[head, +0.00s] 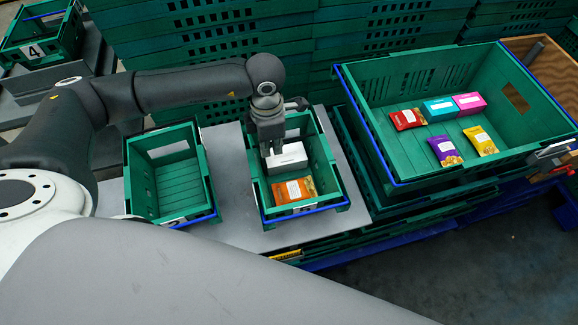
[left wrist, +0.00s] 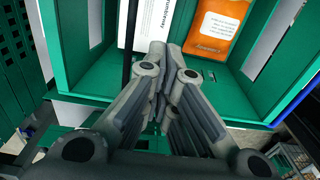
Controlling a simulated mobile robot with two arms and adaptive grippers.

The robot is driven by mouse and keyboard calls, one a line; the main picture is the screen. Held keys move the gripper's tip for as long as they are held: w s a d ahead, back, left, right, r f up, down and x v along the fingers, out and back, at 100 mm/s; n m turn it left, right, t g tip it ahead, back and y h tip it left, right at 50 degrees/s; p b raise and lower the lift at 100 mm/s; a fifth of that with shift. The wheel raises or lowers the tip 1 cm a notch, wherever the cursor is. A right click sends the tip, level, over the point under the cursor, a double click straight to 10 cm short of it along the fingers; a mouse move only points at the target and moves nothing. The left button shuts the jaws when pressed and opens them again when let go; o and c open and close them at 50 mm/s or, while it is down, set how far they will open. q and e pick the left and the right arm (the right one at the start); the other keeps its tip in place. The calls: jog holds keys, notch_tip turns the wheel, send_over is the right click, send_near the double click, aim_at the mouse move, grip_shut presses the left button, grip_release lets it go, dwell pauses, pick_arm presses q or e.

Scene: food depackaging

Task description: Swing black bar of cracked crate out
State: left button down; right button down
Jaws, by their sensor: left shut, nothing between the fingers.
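The middle small green crate (head: 329,160) stands on the grey table and holds a white box (head: 288,160) and an orange packet (head: 293,190). My left gripper (head: 268,152) points down into this crate, beside the white box; its fingers are shut and empty. In the left wrist view the fingers (left wrist: 178,52) lie between the white box (left wrist: 139,22) and the orange packet (left wrist: 216,28). A thin black bar (left wrist: 129,45) runs along the white box in that view. A dark piece (head: 298,103) shows at the crate's far rim. I cannot make out any crack. My right gripper is not seen.
An empty small green crate (head: 151,192) stands to the left. A large green crate (head: 365,130) with several packets stands on stacked crates at the right. Stacked green crates (head: 210,35) wall off the back. Bare grey table (head: 232,165) lies between the small crates.

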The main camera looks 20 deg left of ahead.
pick_arm(q)
jog(key=shift+f, duration=0.15)
jog(key=shift+f+b, duration=1.2)
jog(key=shift+b, duration=0.05)
jog(key=shift+w+a+b, duration=0.3)
jog(key=shift+w+a, duration=0.05)
jog(key=shift+w, duration=0.1)
jog(key=shift+w+a+r, duration=0.1)
jog(key=shift+r, duration=0.15)
